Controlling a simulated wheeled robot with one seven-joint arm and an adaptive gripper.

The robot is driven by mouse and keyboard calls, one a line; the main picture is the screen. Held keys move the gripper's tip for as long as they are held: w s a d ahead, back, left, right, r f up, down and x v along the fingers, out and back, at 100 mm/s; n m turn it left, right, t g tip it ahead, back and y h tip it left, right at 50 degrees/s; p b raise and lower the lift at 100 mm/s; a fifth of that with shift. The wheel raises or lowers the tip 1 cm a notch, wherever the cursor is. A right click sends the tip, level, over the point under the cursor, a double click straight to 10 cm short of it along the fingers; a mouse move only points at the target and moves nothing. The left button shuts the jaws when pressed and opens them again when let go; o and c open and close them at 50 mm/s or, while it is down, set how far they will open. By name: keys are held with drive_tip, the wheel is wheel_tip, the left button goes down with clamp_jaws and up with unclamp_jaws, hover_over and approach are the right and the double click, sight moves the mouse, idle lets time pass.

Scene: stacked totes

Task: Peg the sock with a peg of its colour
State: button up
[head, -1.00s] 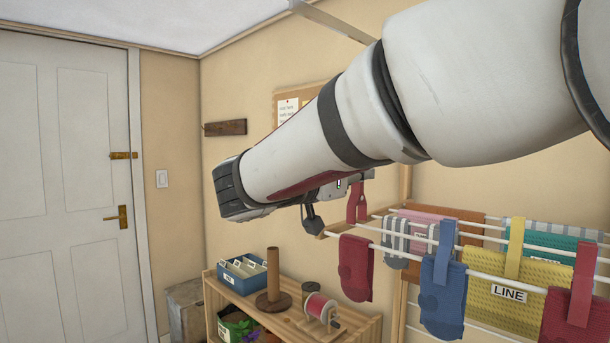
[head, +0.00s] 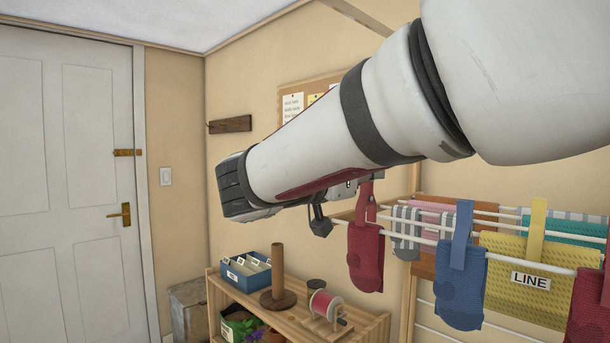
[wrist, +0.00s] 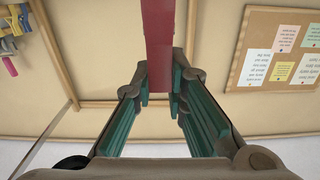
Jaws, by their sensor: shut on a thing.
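A dark red sock (head: 366,258) hangs over the front rod at the left end of the drying rack in the head view. My gripper (head: 356,184) is shut on a red peg (head: 367,200), which also shows between the fingers (wrist: 160,80) in the wrist view as a red strip (wrist: 159,30). The peg points downward, upright, with its lower end at the top edge of the sock. I cannot tell whether its legs straddle the sock and rod. My arm hides part of the gripper.
A blue sock (head: 459,290) with a blue peg (head: 462,235), a yellow cloth (head: 535,300) with a yellow peg (head: 537,228) and another red sock (head: 585,310) hang to the right. A wooden shelf (head: 375,332) holds a blue box (head: 246,272), a wooden post and a spool below left.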

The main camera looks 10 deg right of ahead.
drive_tip(key=shift+f+b, duration=1.1)
drive_tip(key=shift+b, duration=0.25)
drive_tip(key=shift+f+b, duration=0.2)
drive_tip(key=shift+b, duration=0.15)
drive_tip(key=o, duration=0.9)
drive_tip(key=shift+c, duration=0.2)
